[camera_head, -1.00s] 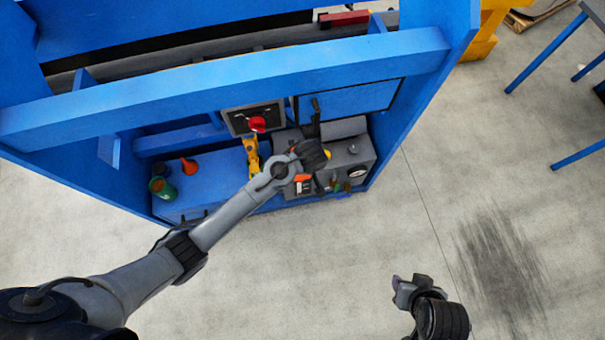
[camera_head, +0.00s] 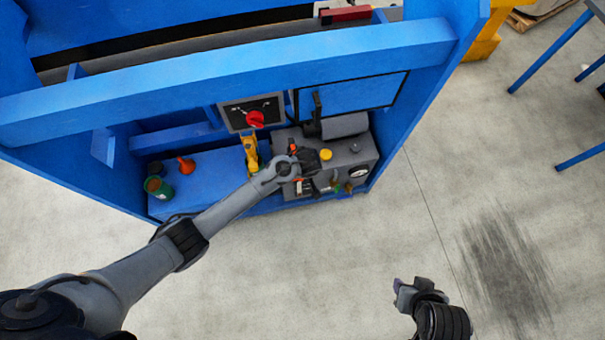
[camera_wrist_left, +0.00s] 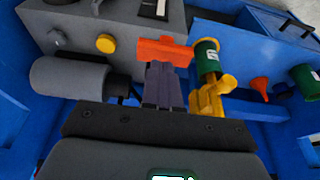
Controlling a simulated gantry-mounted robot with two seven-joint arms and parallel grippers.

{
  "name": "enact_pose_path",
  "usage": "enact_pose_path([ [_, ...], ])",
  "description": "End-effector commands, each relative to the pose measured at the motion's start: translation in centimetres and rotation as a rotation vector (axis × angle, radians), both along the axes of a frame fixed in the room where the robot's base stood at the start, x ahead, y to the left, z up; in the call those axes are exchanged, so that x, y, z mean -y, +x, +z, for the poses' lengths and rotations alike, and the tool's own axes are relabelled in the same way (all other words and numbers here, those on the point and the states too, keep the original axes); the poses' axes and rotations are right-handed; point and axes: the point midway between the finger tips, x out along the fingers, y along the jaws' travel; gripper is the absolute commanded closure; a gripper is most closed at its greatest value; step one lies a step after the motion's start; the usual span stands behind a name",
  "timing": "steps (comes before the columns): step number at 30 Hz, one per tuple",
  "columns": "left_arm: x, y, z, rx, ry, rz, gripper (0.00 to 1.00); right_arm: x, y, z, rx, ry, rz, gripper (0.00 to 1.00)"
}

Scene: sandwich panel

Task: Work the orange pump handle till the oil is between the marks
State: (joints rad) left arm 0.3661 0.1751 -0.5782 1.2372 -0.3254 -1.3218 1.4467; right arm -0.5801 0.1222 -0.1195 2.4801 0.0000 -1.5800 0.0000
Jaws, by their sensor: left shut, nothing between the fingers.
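The orange pump handle (camera_wrist_left: 165,50) lies across the tips of my left gripper (camera_wrist_left: 163,88) in the left wrist view. The fingers are shut together with nothing between them. Whether they touch the handle I cannot tell. In the head view my left gripper (camera_head: 306,162) is over the grey pump unit (camera_head: 350,155), and its fingertips are hidden.
An orange funnel (camera_head: 187,165) and green can (camera_head: 159,188) stand left. A blue beam (camera_head: 230,75) spans above.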

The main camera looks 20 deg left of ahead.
Motion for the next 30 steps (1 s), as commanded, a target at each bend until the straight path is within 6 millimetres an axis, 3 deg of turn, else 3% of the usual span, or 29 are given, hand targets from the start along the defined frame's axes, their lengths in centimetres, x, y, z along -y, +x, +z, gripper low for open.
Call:
enact_pose_path([
  [6, 0.0, 0.0, -1.5, 0.001, 0.001, -0.001, 1.0, -0.1, 0.0, -0.6, 0.0, 0.005, -0.004, 0.57],
  [22, 0.0, -0.1, -2.2, 0.016, 0.014, -0.001, 1.0, -0.1, 0.0, -1.1, 0.0, 0.005, -0.003, 0.57],
  [30, 0.9, -1.5, -6.0, 0.095, 0.067, 0.0, 1.0, 0.0, 0.0, -3.0, -0.001, -0.003, 0.003, 0.57],
])
